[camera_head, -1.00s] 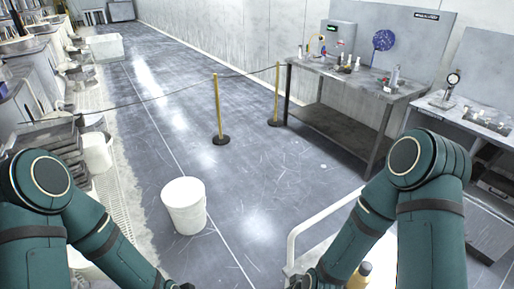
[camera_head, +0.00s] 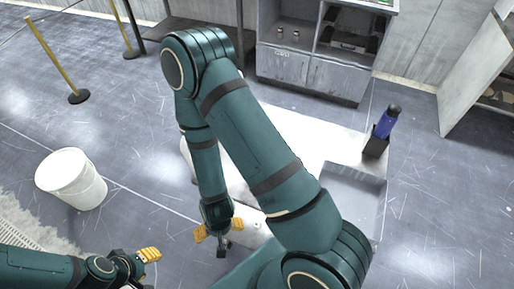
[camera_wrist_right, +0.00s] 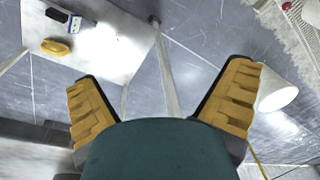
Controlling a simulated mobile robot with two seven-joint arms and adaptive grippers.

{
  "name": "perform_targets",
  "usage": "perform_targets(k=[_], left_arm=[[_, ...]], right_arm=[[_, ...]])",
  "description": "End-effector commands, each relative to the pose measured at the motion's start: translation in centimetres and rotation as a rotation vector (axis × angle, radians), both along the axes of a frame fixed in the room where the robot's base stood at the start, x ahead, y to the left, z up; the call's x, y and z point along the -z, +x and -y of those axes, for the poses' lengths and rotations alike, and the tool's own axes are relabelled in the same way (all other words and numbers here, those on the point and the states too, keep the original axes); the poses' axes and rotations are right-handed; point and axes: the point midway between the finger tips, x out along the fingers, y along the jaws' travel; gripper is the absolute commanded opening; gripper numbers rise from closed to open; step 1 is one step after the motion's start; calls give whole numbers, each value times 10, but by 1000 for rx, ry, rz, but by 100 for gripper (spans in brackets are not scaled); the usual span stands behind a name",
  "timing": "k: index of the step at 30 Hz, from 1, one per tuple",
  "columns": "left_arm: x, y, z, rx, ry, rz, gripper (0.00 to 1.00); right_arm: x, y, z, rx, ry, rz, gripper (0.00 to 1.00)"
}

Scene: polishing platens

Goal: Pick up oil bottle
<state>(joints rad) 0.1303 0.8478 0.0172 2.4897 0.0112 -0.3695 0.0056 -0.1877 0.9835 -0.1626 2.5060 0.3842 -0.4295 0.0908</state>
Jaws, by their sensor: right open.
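My right gripper (camera_head: 218,229) is open and empty, pointing down beside the white cart top (camera_head: 347,150); its two yellow fingers spread wide in the right wrist view (camera_wrist_right: 160,105). A yellow object (camera_wrist_right: 56,48), perhaps the oil bottle, is on the white top in the right wrist view, well beyond the left finger; my right arm seems to hide it in the head view. A blue bottle with a dark cap (camera_head: 387,123) stands in a black holder at the cart's right side. My left gripper (camera_head: 149,254) is low at the left; its finger gap is unclear.
A white bucket (camera_head: 71,179) stands on the floor at the left. A grey tray (camera_head: 356,198) is on the cart's near right. A grey cabinet (camera_head: 310,68) is beyond the cart. A yellow post (camera_head: 50,58) stands at upper left.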

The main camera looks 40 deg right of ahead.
Motion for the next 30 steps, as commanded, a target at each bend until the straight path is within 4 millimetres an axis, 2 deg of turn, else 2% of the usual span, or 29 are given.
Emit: perform_targets(k=[3, 8, 11, 16, 21, 24, 27, 30], left_arm=[[-9, 1, 0, -2, -1, 3, 46], [-17, 2, -1, -3, -1, 6, 46], [-22, 2, -1, -4, -1, 7, 46], [-31, 4, -1, -6, -2, 10, 46], [-38, 4, -2, -7, -2, 12, 46], [-40, 5, -2, -8, -3, 12, 46], [-40, 5, -2, -8, -3, 12, 46], [-38, 5, -2, -8, -2, 12, 46]], right_arm=[[-2, -12, 16, 83, -161, -1, 99], [-17, -15, 47, 215, -386, 75, 99], [-35, -11, 67, 302, -523, 169, 99], [-83, 5, 95, 454, -716, 404, 99], [-135, 21, 108, 594, -820, 655, 99], [-156, 26, 111, 653, -842, 761, 99], [-168, 28, 112, 687, -851, 818, 99], [-170, 30, 116, 702, -854, 840, 99]])
